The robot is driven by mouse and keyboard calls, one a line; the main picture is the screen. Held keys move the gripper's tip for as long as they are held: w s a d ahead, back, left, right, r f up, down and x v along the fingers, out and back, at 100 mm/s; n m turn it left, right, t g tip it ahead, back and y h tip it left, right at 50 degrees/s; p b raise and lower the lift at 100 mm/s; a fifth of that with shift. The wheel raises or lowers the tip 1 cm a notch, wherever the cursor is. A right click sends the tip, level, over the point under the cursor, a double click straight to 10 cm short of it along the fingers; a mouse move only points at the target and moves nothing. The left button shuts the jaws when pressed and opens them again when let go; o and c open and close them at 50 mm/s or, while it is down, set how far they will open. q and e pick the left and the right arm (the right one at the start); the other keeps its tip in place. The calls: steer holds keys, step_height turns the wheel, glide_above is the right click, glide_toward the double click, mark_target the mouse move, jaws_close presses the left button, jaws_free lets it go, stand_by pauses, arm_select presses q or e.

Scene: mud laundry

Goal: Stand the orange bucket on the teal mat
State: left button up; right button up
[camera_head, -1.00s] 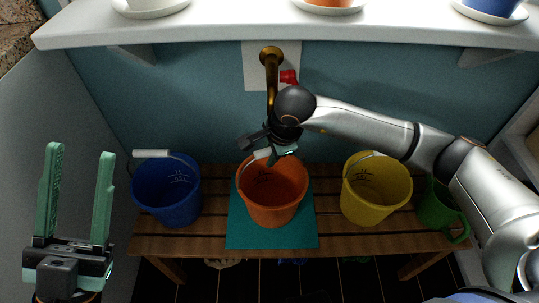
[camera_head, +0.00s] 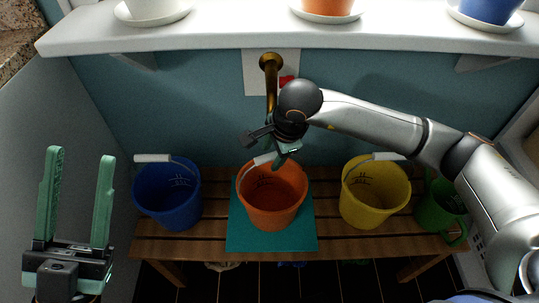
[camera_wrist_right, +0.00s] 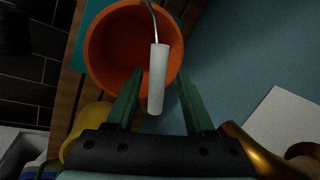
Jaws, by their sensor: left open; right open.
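The orange bucket (camera_head: 272,200) stands upright on the teal mat (camera_head: 245,240), on the wooden bench in the head view. Its white handle grip (camera_head: 265,159) is tilted toward the back rim. My right gripper (camera_head: 284,158) is just behind and above the bucket's back rim. In the right wrist view the right gripper (camera_wrist_right: 160,95) is open, with the white handle grip (camera_wrist_right: 158,80) showing between its green fingers, and the orange bucket (camera_wrist_right: 110,50) lies beyond. My left gripper (camera_head: 78,200) is open and empty at the left, away from the bench.
A blue bucket (camera_head: 168,200) stands left on the bench (camera_head: 215,242); a yellow bucket (camera_head: 374,195) and a green watering can (camera_head: 438,210) stand right. A brass tap (camera_head: 271,75) is on the wall behind. A white shelf (camera_head: 230,36) with pots overhangs the back.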

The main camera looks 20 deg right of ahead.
steer(key=a+p+v, duration=0.1)
steer(key=p+v, duration=0.1)
steer(key=v, duration=0.5)
steer(key=s+a+g+y, duration=0.65)
steer(key=s+a, duration=0.55)
steer(key=s, duration=0.2)
steer(key=s+a+r+m+g+y, duration=0.4)
steer(key=s+a+r+y, duration=0.1)
steer(key=s+r+y, duration=0.5)
steer(key=w+d+r+m+t+y, duration=0.3)
steer(key=d+r+m+t+y, duration=0.2)
steer(key=r+m+y, duration=0.5)
steer(key=w+d+m+t+h, duration=0.3)
steer(key=d+m+t+h, duration=0.2)
steer(key=m+t, duration=0.7)
steer(key=w+d+m+t+h, duration=0.3)
steer(key=d+m+t+h, duration=0.3)
steer(key=m+t, duration=0.6)
steer(key=m+h, duration=0.2)
steer(key=m, duration=0.2)
steer(key=shift+w+m, duration=0.2)
steer(key=shift+m, duration=0.2)
